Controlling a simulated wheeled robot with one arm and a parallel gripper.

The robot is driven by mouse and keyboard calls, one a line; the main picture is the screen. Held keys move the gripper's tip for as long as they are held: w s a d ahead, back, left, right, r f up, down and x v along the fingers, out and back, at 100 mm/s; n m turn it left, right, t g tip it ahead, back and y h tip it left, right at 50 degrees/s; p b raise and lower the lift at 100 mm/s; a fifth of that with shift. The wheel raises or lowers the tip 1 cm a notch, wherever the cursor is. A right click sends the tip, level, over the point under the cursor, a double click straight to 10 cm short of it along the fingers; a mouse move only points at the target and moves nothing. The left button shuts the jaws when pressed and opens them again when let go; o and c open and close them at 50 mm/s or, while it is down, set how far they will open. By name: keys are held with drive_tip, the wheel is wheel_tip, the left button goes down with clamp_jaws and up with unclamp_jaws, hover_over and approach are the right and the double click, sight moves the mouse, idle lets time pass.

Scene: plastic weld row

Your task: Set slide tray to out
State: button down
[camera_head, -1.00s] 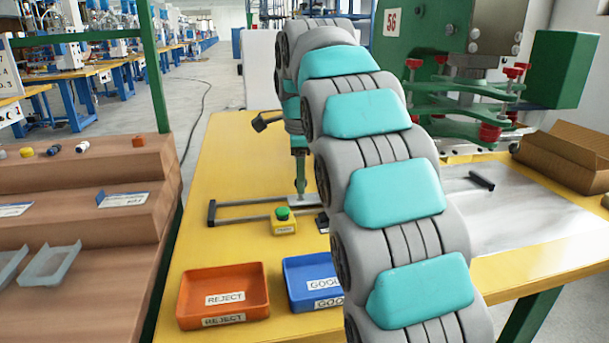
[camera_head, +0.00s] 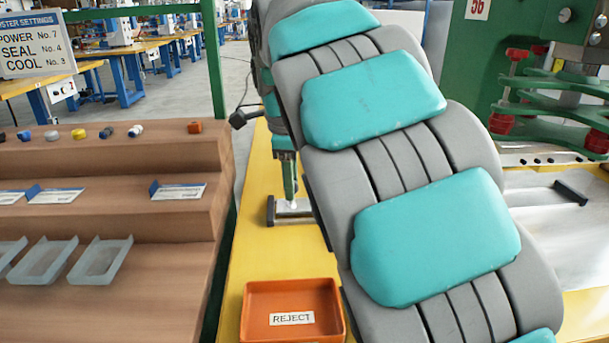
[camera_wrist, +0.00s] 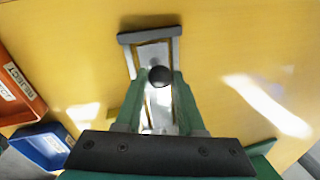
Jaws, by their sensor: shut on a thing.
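The slide tray shows in the head view as a pale metal plate (camera_head: 296,208), low on the yellow table beside the dark end bar of its rails (camera_head: 270,211). In the wrist view the metal tray (camera_wrist: 152,56) lies between the rails, close to the dark end bar (camera_wrist: 149,35). A round black knob (camera_wrist: 160,75) stands on it. My gripper (camera_wrist: 160,83) is shut on this knob, one green finger on each side. In the head view my gripper (camera_head: 290,190) points down at the tray. My arm hides the rails' middle part.
An orange REJECT bin (camera_head: 291,308) stands in front of the tray. A blue bin (camera_wrist: 42,148) shows in the wrist view. A stepped wooden shelf (camera_head: 110,230) stands at left. The green press (camera_head: 560,100) stands at right, above a dark rail end (camera_head: 570,192).

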drive_tip(key=shift+a, duration=0.2)
drive_tip(key=c, duration=0.5)
unclamp_jaws()
drive_tip(key=shift+a, duration=0.1)
drive_tip(key=r, duration=0.2)
drive_tip(key=s+r, duration=0.1)
drive_tip(key=r, duration=0.4)
drive_tip(key=shift+s+a+r, duration=0.1)
drive_tip(key=shift+s+r, duration=0.15)
drive_tip(key=shift+r, duration=0.1)
